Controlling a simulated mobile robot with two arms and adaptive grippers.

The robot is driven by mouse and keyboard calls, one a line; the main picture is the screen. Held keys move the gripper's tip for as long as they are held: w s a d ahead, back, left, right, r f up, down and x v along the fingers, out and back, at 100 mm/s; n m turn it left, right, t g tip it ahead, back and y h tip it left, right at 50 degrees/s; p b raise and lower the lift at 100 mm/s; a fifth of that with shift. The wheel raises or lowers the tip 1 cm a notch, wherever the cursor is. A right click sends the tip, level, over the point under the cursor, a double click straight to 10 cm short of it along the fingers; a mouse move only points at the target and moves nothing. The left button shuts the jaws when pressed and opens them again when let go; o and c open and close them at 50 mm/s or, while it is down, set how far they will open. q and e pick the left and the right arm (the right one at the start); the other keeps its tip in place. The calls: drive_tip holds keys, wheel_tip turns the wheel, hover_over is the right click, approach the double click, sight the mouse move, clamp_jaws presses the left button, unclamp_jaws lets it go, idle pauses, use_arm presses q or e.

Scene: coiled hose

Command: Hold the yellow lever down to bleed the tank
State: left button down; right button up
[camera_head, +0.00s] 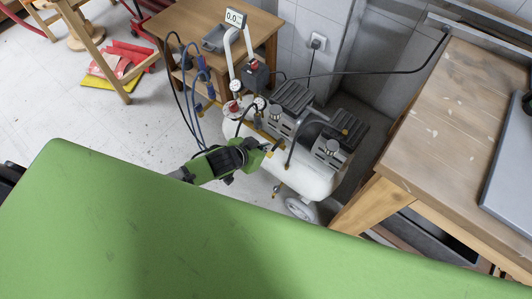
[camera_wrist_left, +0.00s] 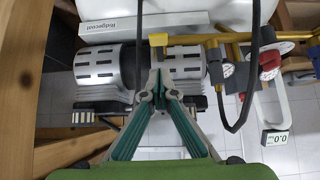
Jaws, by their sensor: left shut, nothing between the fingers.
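The yellow lever (camera_wrist_left: 158,40) shows in the left wrist view as a small yellow block just beyond my fingertips. My left gripper (camera_wrist_left: 157,75) is shut and empty, with its tips close below the lever. I cannot tell whether they touch it. The white tank (camera_head: 300,172) of the compressor stands on the floor in the head view, and part of it shows at the top of the left wrist view (camera_wrist_left: 235,14). In the head view my left gripper (camera_head: 268,149) is over the near side of the tank, and the lever is hard to make out there. My right gripper is not in view.
A display (camera_head: 235,18) reads 0.0 on a pipe stand by a small wooden table (camera_head: 195,18). Gauges (camera_head: 260,102), hoses (camera_head: 187,90) and a brass pipe (camera_wrist_left: 205,39) crowd the tank. A workbench (camera_head: 440,120) stands close on the right.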

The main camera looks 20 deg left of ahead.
sight(271, 152)
use_arm(q)
drive_tip(key=shift+w+f, duration=0.15)
drive_tip(key=shift+f, duration=1.95)
drive_tip(key=shift+s+f, duration=0.15)
drive_tip(key=shift+f, duration=0.45)
drive_tip(key=shift+s+f, duration=0.15)
drive_tip(key=shift+f, duration=0.4)
idle(0.7)
